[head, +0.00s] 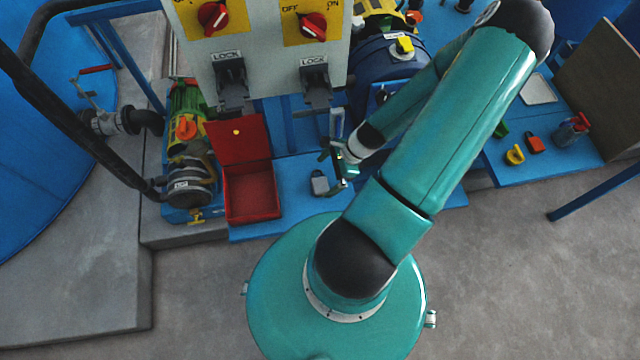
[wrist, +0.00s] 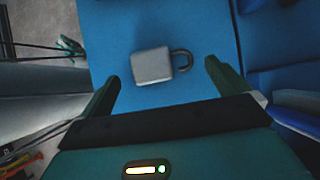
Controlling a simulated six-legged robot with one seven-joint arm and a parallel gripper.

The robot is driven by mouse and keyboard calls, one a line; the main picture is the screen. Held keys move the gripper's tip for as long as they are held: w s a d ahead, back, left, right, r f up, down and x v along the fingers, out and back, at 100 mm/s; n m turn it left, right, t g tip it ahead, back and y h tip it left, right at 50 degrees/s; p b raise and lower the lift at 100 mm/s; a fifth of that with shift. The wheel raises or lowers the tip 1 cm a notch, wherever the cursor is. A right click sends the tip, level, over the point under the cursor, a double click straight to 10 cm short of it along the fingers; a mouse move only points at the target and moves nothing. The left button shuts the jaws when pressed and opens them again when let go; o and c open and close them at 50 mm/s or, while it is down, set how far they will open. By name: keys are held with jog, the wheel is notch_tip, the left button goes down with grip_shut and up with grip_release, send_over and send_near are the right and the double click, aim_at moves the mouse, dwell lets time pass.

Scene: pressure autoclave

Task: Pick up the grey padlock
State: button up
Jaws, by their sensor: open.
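The grey padlock (head: 319,183) lies on the blue bench top, to the right of the red box. In the wrist view the padlock (wrist: 152,66) lies flat on the blue surface, its shackle pointing right. My gripper (head: 338,168) is just right of the padlock in the head view. In the wrist view my gripper (wrist: 160,82) is open, with its two dark green fingers apart. The padlock shows ahead of the gap between the fingertips. Nothing is held.
An open red box (head: 252,196) stands left of the padlock. A white panel (head: 262,55) with two red switches and LOCK fittings rises behind. At the right, a blue bench (head: 550,165) holds several small coloured items.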

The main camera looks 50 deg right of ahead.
aim_at(320, 180)
jog(key=x, duration=0.3)
jog(key=shift+w+a+f, duration=0.1)
jog(key=shift+f, duration=0.1)
jog(key=c, duration=1)
jog(key=shift+r, duration=0.1)
